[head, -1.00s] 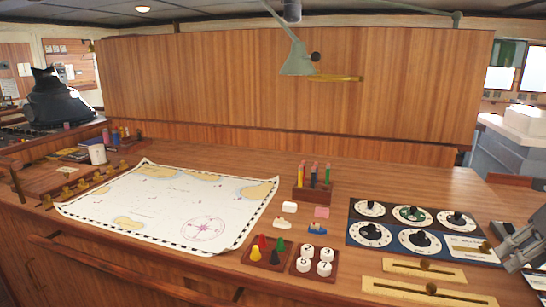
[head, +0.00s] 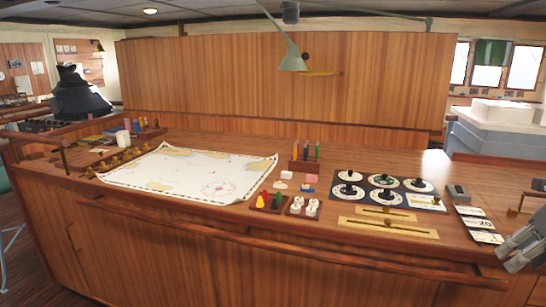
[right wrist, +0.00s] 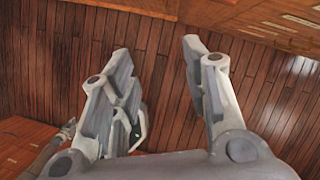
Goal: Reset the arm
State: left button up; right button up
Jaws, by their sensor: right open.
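My right gripper (head: 520,246) is at the right edge of the head view, in front of the right part of the wooden chart desk (head: 420,160). It also shows in the right wrist view (right wrist: 160,75), where its two fingers stand well apart with nothing between them. Behind the fingers are brown wooden planks (right wrist: 165,60). My left gripper is not in the head view.
A paper chart (head: 185,172) lies on the desk. To its right are a pen holder (head: 306,166), a tray of coloured pegs (head: 270,203), a dial panel (head: 384,190) and brass sliders (head: 388,228). A wooden rail (head: 300,254) runs along the desk front.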

jog(key=w+a+f+m+t+y, duration=0.1)
jog(key=w+a+f+m+y, duration=0.1)
jog(key=w+a+f+y, duration=0.45)
jog(key=w+a+f+m+t+y, duration=0.15)
jog(key=w+a+f+y, duration=0.25)
jog(key=a+f, duration=0.5)
notch_tip(320, 180, down, 23)
jog(key=m+t+h, duration=0.4)
jog(key=m+t, duration=0.3)
jog(key=m, duration=0.9)
jog(key=s+f+m+g+h, duration=0.25)
jog(key=s+f+m, duration=0.25)
jog(key=s+f, duration=0.6)
jog(key=s+f+m+g+h, duration=0.2)
jog(key=s+f+m+h, duration=0.4)
jog(key=f, duration=0.8)
jog(key=s+a+f+m+g, duration=0.1)
jog(key=s+a+f+g, duration=0.1)
jog(key=s, duration=0.9)
jog(key=s+a+f+m+g+y, duration=0.1)
jog(key=s+f, duration=0.5)
jog(key=s, duration=0.6)
jog(key=s+a+f+m+g, duration=0.2)
jog(key=s+a+f+g, duration=0.3)
jog(key=s, duration=0.7)
jog(key=shift+s+g+y, duration=0.2)
jog(key=shift+g+y, duration=0.1)
